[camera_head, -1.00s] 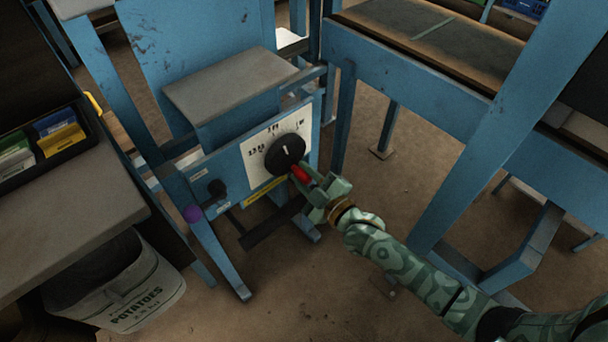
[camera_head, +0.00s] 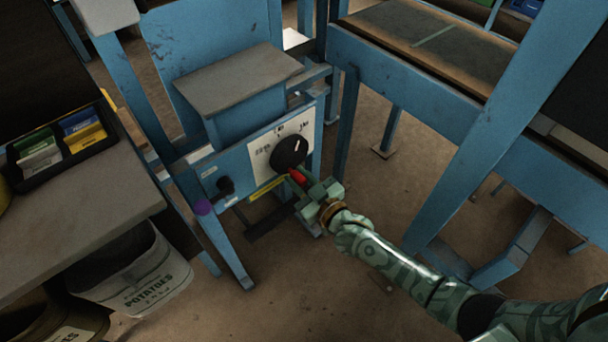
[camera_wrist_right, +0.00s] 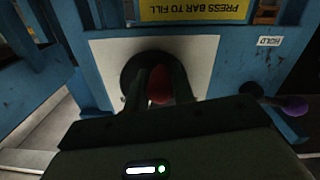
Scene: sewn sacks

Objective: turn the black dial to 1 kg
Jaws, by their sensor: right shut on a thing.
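The black dial (camera_head: 288,151) sits on a white plate (camera_head: 259,158) on the front of the blue machine. Its white mark points up and to the right; small weight labels ring it, the right one seeming to read 2 kg. My right gripper (camera_head: 301,181) reaches the dial from the lower right and is shut on it. A red piece (camera_head: 297,176) shows between its fingers. In the right wrist view the dial (camera_wrist_right: 133,72) is behind the fingers, which hide much of it; the red piece (camera_wrist_right: 160,84) shows there too. My left gripper is not in view.
A black knob (camera_head: 224,186) and a purple ball (camera_head: 203,207) are left of the dial. A yellow label (camera_head: 267,187) lies below it. A bench (camera_head: 80,215) with a bin of coloured packs is at left, a potato sack (camera_head: 143,290) under it. Blue frame legs stand at right; floor between is open.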

